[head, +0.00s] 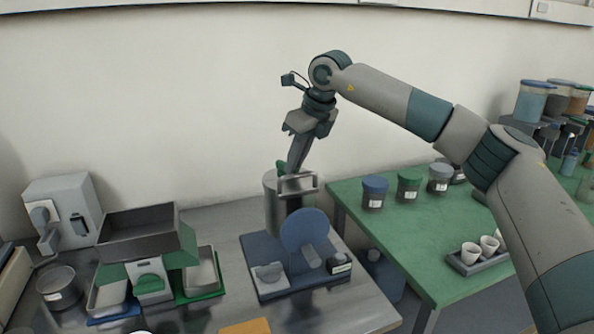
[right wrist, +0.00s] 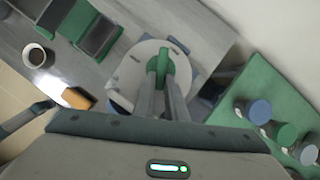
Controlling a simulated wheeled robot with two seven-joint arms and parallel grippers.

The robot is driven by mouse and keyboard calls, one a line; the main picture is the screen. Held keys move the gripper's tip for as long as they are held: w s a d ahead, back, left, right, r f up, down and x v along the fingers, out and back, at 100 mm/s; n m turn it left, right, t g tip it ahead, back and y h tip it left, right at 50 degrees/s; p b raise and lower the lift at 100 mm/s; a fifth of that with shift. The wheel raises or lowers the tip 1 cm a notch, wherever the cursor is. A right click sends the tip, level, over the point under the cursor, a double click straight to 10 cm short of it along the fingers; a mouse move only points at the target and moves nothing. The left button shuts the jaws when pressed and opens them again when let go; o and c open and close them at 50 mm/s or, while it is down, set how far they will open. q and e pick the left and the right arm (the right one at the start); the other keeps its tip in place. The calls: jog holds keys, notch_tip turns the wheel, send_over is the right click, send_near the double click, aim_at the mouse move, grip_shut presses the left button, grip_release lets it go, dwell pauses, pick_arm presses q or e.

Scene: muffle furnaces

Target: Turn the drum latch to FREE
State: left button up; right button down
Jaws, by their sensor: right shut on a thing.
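The grey drum (head: 273,208) stands upright at the back of a blue base with a blue disc (head: 303,230) on its front. On the drum's pale round top (right wrist: 127,73) sits a green latch (right wrist: 178,68), whose edge also shows in the head view (head: 280,167). My right gripper (head: 294,170) reaches down from above onto the drum top. In the right wrist view its fingers (right wrist: 161,82) are shut on the latch and partly hide it. I cannot read any FREE mark. My left gripper is not in view.
A grey hopper (head: 138,232) on a green stand and a grey device (head: 62,212) stand to the left. A green table (head: 430,240) with lidded jars (head: 409,185) and a tray of white cups (head: 470,252) is at the right. An orange pad (head: 246,326) lies near the front edge.

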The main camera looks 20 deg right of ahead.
jog(key=shift+s+a+f+m+h+b, duration=0.1)
jog(key=shift+a+m+h+b, duration=0.2)
jog(key=shift+m+b, duration=0.5)
jog(key=m+b, duration=0.1)
jog(key=m, duration=0.1)
jog(key=m+h+b, duration=0.1)
jog(key=shift+s+a+m+t, duration=0.1)
jog(key=shift+a+m+t, duration=0.2)
jog(key=shift+a+m, duration=0.1)
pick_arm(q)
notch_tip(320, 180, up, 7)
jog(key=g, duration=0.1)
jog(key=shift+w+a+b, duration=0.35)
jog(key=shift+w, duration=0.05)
pick_arm(e)
jog(key=shift+r+m+h, duration=0.2)
jog(key=shift+m+h, duration=0.1)
jog(key=shift+h, duration=0.1)
jog(key=c, duration=1.8)
grip_release()
